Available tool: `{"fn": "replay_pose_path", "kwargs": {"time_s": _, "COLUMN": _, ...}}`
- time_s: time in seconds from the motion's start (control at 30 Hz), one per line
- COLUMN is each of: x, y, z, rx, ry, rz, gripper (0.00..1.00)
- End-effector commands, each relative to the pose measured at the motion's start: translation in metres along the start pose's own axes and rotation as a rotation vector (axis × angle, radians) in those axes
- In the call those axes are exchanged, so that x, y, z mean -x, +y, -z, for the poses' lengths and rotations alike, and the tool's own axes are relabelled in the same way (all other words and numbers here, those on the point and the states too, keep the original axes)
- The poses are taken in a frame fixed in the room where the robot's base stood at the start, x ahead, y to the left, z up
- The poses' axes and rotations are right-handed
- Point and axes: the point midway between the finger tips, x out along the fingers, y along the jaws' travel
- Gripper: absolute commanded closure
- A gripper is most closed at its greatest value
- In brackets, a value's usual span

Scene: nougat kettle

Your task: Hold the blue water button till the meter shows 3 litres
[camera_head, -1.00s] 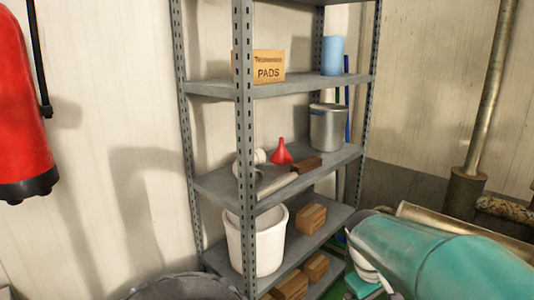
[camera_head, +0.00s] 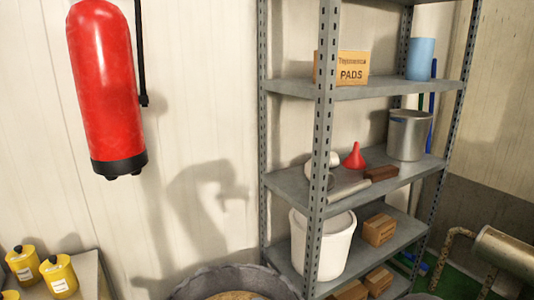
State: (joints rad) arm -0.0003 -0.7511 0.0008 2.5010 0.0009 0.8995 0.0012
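Neither the blue water button nor the meter shows in the head view. My gripper is out of view. A shadow shaped like an arm falls on the pale wall left of the shelf.
A grey metal shelf (camera_head: 290,90) holds a PADS box (camera_head: 351,68), a blue cylinder (camera_head: 421,58), a metal pot (camera_head: 408,135), a red funnel (camera_head: 354,156) and a white bucket (camera_head: 322,245). A red extinguisher (camera_head: 106,85) hangs left. Yellow bottles (camera_head: 60,276) and a round dark-rimmed vessel (camera_head: 190,285) are low.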

Motion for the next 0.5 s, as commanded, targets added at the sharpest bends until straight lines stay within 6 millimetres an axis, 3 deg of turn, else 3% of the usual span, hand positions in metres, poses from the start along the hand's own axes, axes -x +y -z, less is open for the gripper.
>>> {"fn": "replay_pose_path", "kwargs": {"time_s": 0.07, "x": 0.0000, "y": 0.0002, "z": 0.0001, "rx": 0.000, "ry": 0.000, "rz": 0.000, "gripper": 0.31}}
{"fn": "replay_pose_path", "kwargs": {"time_s": 0.4, "x": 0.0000, "y": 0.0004, "z": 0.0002, "rx": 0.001, "ry": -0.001, "rz": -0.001, "gripper": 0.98}}
{"fn": "replay_pose_path", "kwargs": {"time_s": 0.5, "x": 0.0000, "y": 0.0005, "z": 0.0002, "rx": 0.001, "ry": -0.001, "rz": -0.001, "gripper": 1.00}}
